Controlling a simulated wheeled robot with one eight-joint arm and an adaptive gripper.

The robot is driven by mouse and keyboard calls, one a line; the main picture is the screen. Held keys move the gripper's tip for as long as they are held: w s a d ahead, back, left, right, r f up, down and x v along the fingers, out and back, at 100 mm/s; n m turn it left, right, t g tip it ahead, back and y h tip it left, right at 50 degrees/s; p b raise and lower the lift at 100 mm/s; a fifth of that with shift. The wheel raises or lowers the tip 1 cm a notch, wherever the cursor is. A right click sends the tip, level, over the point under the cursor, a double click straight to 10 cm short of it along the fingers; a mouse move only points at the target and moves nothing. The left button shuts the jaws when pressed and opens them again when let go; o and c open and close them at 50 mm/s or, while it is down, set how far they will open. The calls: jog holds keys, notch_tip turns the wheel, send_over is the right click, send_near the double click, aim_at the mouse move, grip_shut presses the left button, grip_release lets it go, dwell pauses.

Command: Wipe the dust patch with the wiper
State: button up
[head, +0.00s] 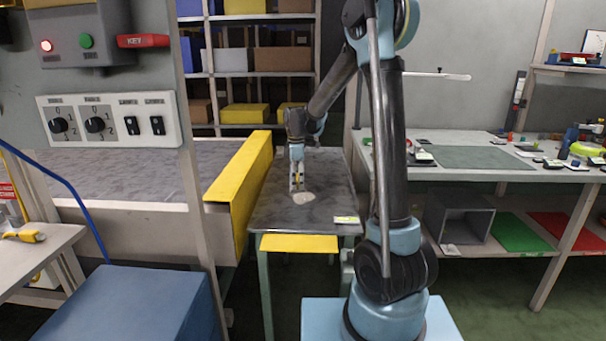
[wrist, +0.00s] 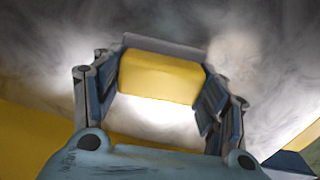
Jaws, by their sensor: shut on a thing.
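The dust patch (head: 304,198) is a pale round spot on the grey table plate (head: 275,215) in the head view. My gripper (head: 297,185) points down over the plate, just behind the patch in the head view. In the wrist view my gripper (wrist: 160,95) is shut on the wiper (wrist: 158,76), a yellow block with a grey edge along its far side. The wiper is mostly hidden by the fingers in the head view. I cannot tell whether it touches the plate. A pale blotch to the right of the wiper in the wrist view may be the patch.
A yellow guard wall (head: 240,180) runs along the plate's left side, beside a conveyor (head: 130,172). A small yellow-white label (head: 346,220) lies at the plate's front right corner. A workbench (head: 450,175) with several tools stands at the right. Shelves (head: 255,75) stand behind.

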jog(key=r, duration=0.3)
jog(key=shift+s, duration=0.2)
jog(key=shift+w+d+r, duration=0.1)
jog(key=shift+r, duration=2.55)
